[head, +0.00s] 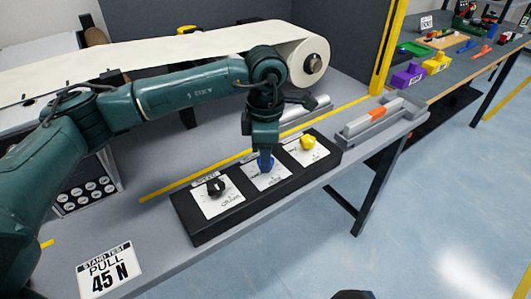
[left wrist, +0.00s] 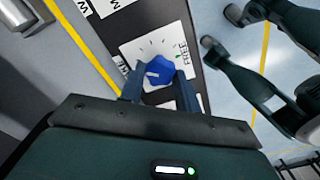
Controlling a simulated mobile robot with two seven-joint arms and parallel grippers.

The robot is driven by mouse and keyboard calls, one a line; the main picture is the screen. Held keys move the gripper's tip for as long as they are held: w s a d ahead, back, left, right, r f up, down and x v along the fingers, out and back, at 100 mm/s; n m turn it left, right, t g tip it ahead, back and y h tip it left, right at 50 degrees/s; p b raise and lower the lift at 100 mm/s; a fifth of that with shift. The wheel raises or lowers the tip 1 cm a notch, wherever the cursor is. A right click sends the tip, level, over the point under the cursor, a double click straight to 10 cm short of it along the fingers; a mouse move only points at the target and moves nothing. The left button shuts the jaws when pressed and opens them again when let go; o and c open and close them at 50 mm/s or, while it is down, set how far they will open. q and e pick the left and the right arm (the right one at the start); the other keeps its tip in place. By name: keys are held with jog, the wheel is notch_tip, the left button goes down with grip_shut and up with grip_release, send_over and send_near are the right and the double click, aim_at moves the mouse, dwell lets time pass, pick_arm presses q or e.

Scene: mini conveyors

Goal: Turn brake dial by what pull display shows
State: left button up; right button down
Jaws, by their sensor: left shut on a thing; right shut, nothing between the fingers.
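The blue brake dial (head: 265,164) is the middle knob on a black panel (head: 210,232); it also shows in the left wrist view (left wrist: 160,69). Its white mark appears on the left part of the knob in that view, with "FREE" on the plate to the right. My left gripper (head: 264,150) points down from above, its fingers (left wrist: 159,92) on both sides of the knob, shut on it. The pull display (head: 107,269) is a white sign reading "STAND TEST PULL 45 N". A dark tip of my right gripper (head: 352,294) barely shows at the bottom edge.
A black dial (head: 215,187) sits left of the blue one and a yellow dial (head: 307,142) right of it. A cream belt conveyor (head: 160,62) runs behind. A grey rail with an orange piece (head: 382,116) lies at the right end. Floor is clear to the right.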

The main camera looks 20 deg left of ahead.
pick_arm(q)
jog(key=o, duration=1)
jog(key=shift+c, duration=0.2)
jog(key=shift+r, duration=0.1)
notch_tip(320, 180, up, 13)
